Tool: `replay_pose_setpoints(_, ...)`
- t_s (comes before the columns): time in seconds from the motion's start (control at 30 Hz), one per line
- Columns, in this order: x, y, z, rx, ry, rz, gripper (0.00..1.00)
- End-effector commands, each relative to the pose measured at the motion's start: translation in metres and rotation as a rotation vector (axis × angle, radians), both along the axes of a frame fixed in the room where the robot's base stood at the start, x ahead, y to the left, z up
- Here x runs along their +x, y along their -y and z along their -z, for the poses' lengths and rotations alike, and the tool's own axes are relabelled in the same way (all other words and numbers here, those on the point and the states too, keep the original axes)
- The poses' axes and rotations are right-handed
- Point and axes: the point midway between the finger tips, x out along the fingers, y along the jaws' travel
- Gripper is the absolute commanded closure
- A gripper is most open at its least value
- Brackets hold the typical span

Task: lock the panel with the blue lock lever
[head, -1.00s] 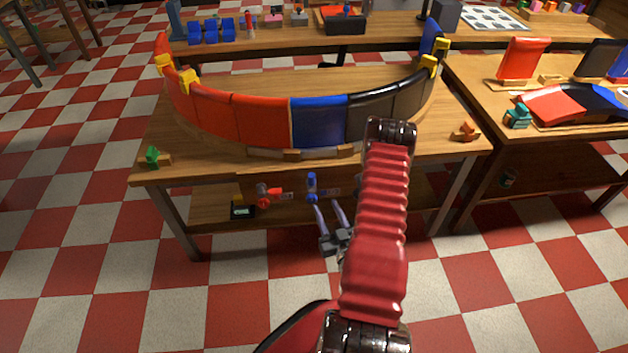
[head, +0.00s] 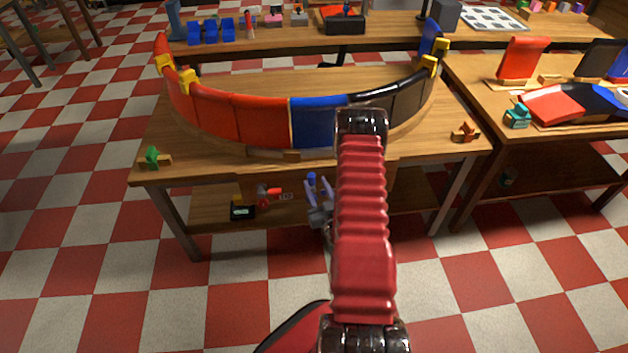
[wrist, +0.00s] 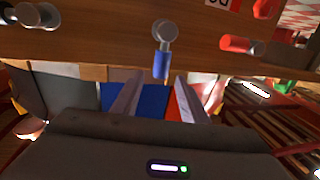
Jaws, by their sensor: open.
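The blue lock lever (head: 311,178) is on the front of the table below the blue panel (head: 316,122), partly hidden behind my gripper (head: 318,186) in the head view. In the wrist view the lever (wrist: 161,62) has a grey round pivot and a short blue handle pointing down in the picture. My gripper (wrist: 159,82) is open, and the blue handle shows between and just beyond its two fingertips. I cannot tell whether they touch. The blue panel (wrist: 150,97) also shows behind the fingers. It stands in the curved wall between red and black panels.
A red lever (head: 270,192) is to the left on the table front; it also shows at right in the wrist view (wrist: 238,43). A dark lever (wrist: 35,15) shows at upper left there. A small dark display box (head: 242,211) is by the red lever.

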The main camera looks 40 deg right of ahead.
Motion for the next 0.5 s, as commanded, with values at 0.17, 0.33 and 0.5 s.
replay_pose_setpoints(0.17, 0.022, 0.008, 0.0, 0.0, 0.001, -0.002, 0.6)
replay_pose_setpoints(0.33, 0.03, 0.012, 0.0, 0.0, -0.001, 0.0, 0.6)
replay_pose_setpoints(0.5, 0.03, 0.013, 0.0, 0.001, -0.001, 0.0, 0.6)
